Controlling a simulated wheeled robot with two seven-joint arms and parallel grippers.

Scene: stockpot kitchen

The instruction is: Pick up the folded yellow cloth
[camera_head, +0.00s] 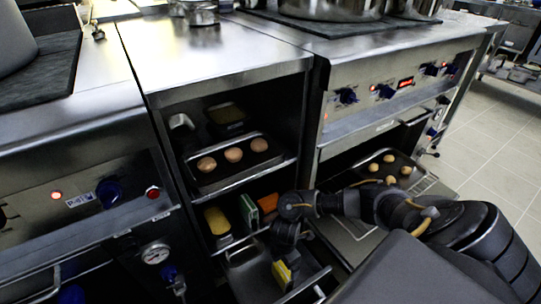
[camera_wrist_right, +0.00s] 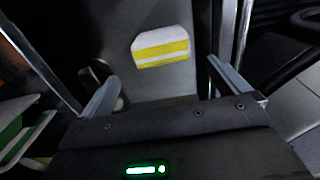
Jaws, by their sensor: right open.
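The folded cloth, yellow with white bands, lies on a dark grey surface in the right wrist view (camera_wrist_right: 162,47). Its yellow part also shows low in the head view (camera_head: 283,274), by an open drawer-like compartment below the shelves. My right gripper (camera_head: 287,243) reaches down over this compartment, close to the cloth. In the right wrist view my right gripper (camera_wrist_right: 163,80) is open and empty, with the cloth beyond the fingertips and between their lines. Part of the cloth is hidden by the gripper in the head view. My left gripper is not in view.
The open shelf cabinet holds a tray of buns (camera_head: 233,155). Below it are a yellow-filled pan (camera_head: 217,221), a green item (camera_head: 249,211) and an orange item (camera_head: 269,203). To the right, a tray of rolls (camera_head: 388,171) sits by an open oven. Counter edges overhang the shelves.

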